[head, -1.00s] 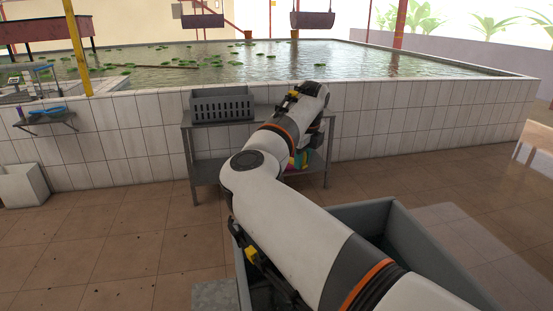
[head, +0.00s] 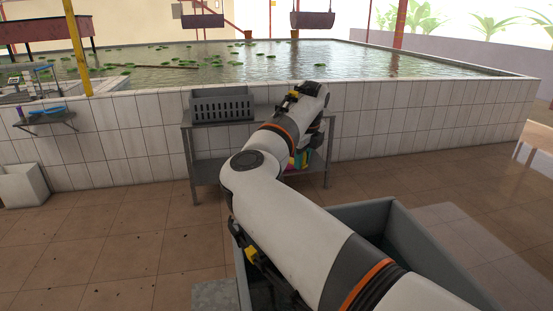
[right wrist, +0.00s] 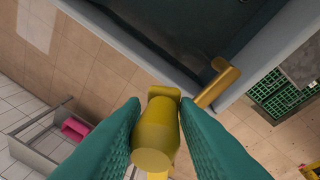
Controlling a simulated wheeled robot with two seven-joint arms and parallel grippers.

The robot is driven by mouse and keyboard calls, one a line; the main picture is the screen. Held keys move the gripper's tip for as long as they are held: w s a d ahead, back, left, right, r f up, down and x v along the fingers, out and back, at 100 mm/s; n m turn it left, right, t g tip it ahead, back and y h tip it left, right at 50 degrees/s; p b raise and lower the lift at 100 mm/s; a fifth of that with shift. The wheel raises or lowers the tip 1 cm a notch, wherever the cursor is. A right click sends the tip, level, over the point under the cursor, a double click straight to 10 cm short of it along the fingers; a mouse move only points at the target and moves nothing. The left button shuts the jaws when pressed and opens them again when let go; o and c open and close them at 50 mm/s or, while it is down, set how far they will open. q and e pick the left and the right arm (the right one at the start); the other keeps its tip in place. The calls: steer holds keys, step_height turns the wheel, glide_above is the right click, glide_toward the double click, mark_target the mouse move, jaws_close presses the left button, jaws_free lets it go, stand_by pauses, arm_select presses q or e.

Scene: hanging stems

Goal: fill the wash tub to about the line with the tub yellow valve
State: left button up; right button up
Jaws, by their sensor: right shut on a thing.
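The grey wash tub (head: 350,209) stands low at the right in the head view, partly behind my right arm. Its wall and dark inside (right wrist: 180,25) show at the top of the right wrist view; I cannot tell the water level, and no line shows. The tub yellow valve (right wrist: 155,145) is between the teal fingers of my right gripper (right wrist: 160,106), which is shut on it. A yellow pipe end (right wrist: 218,86) reaches to the tub's rim. In the head view my right arm hides the valve. My left gripper is not in view.
A metal shelf table (head: 205,170) with a grey crate (head: 222,103) stands before the tiled pond wall (head: 120,130). A green crate (right wrist: 280,92) is beside the tub in the right wrist view.

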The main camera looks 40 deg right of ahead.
mark_target(291, 162)
steer(key=shift+f, duration=0.1)
steer(key=shift+a+f+b, duration=0.15)
steer(key=shift+a+b, duration=0.3)
steer(key=shift+o, duration=0.3)
steer(key=a+b, duration=0.1)
steer(key=a, duration=0.1)
steer(key=shift+w+a, duration=0.15)
steer(key=shift+a, duration=0.45)
steer(key=shift+w, duration=0.1)
